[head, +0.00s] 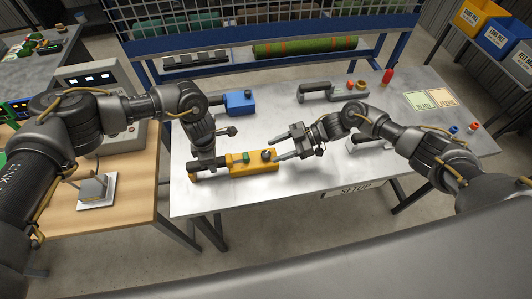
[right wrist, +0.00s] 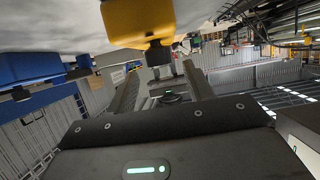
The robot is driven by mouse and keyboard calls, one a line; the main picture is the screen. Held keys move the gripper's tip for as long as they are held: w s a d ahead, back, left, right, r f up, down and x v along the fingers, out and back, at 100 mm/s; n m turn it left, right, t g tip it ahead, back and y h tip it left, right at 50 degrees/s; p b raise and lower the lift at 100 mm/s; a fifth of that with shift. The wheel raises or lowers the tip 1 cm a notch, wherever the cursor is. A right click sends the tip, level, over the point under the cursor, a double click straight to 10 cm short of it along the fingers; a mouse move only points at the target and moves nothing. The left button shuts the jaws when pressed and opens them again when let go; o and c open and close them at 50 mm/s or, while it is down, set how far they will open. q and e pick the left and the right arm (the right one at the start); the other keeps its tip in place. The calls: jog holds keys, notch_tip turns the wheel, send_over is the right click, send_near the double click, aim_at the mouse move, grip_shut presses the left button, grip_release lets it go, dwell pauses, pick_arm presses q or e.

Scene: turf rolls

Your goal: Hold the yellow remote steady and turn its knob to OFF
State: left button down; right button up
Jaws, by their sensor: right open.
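The yellow remote (head: 252,168) lies on the pale table (head: 330,170), with a dark handle at its left end and a green part on top. Its dark knob (head: 267,155) is near the right end. My left gripper (head: 207,168) points down at the handle end; its fingertips are too hidden to tell whether they grip. My right gripper (head: 280,148) is open, its two fingers pointing left at the knob end. In the right wrist view the yellow body (right wrist: 138,18) is at the top, and the dark knob (right wrist: 158,54) shows ahead, between the open fingers (right wrist: 160,80).
A blue remote (head: 238,102) and a grey one (head: 320,92) lie farther back. A red bottle (head: 387,75) and green and yellow cards (head: 430,98) are at the right. A wire rack (head: 240,25) stands behind. The table front right of the yellow remote is clear.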

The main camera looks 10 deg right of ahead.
aim_at(268, 153)
jog(key=shift+x, duration=2.3)
jog(key=c, duration=1)
